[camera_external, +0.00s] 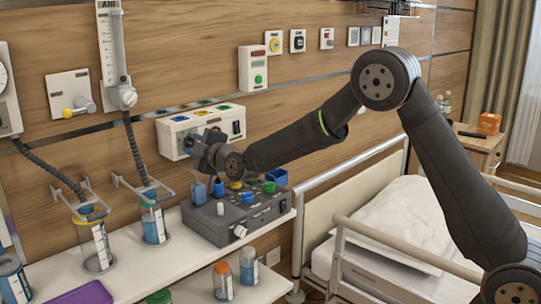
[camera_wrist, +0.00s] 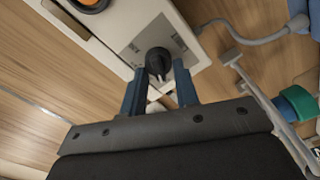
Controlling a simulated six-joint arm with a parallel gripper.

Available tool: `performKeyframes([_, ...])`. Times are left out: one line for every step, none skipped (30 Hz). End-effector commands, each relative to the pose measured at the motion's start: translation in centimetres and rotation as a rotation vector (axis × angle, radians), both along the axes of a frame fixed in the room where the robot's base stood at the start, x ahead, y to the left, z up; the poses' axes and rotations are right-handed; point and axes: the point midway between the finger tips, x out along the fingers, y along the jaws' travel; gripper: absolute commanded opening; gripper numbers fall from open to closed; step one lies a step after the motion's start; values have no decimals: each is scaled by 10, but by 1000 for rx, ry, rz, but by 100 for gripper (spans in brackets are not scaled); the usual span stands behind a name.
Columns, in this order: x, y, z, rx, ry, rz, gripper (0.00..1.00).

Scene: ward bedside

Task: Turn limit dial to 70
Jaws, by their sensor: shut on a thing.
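The limit dial (camera_wrist: 157,57) is a small black knob on a grey plate of a white wall unit. In the wrist view the two blue fingers of my gripper (camera_wrist: 159,76) stand on either side of it, shut on it. In the external view my gripper (camera_external: 190,145) reaches the left end of the white wall unit (camera_external: 233,117). The dial is hidden there behind my gripper. The markings around the dial are too small and blurred to read.
Below my gripper, a grey box (camera_external: 205,224) with coloured knobs and plugs stands on a white shelf (camera_external: 135,265). A bed (camera_external: 395,220) with rails lies to the right, under my arm.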

Motion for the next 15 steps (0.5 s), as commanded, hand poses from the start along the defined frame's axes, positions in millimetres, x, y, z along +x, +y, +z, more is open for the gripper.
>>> performKeyframes([0,0,0,-9,-11,0,5])
performKeyframes([0,0,0,-14,-15,0,5])
performKeyframes([0,0,0,-21,-22,0,5])
performKeyframes([0,0,0,-25,-26,0,5])
performKeyframes([0,0,0,-28,-30,0,5])
performKeyframes([0,0,0,-32,-33,0,5])
performKeyframes([0,0,0,-33,-35,0,5])
performKeyframes([0,0,0,-35,-36,0,5])
performKeyframes([0,0,0,-36,-37,0,5])
performKeyframes([0,0,0,-37,-38,0,5])
performKeyframes([0,0,0,-38,-39,0,5])
performKeyframes([0,0,0,-38,-39,0,5])
performKeyframes([0,0,0,-38,-39,0,5])
performKeyframes([0,0,0,-38,-39,0,5])
performKeyframes([0,0,0,-38,-39,0,5])
